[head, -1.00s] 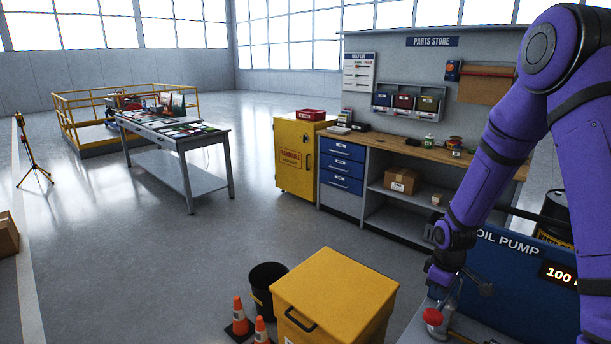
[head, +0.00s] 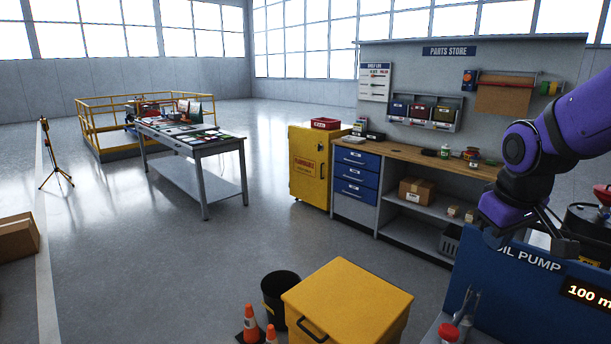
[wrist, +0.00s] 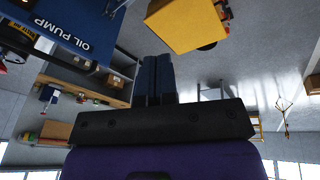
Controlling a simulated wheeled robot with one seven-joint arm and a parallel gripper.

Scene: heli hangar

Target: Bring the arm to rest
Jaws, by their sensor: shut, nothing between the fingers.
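My gripper (head: 535,243) is at the right of the head view, at the end of my purple arm, above the top of the blue oil pump panel (head: 500,285). In the wrist view its two dark fingers (wrist: 156,62) lie side by side, shut, with nothing between them. The oil pump panel also shows upper left in the wrist view (wrist: 60,25). A red-topped metal fitting (head: 449,331) stands in front of the panel, below and apart from my gripper.
A yellow bin (head: 350,295), a black bucket (head: 278,290) and orange cones (head: 250,322) stand on the floor left of the pump. A parts bench (head: 425,156) is behind. A grey table (head: 222,180) stands farther left, with open floor between.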

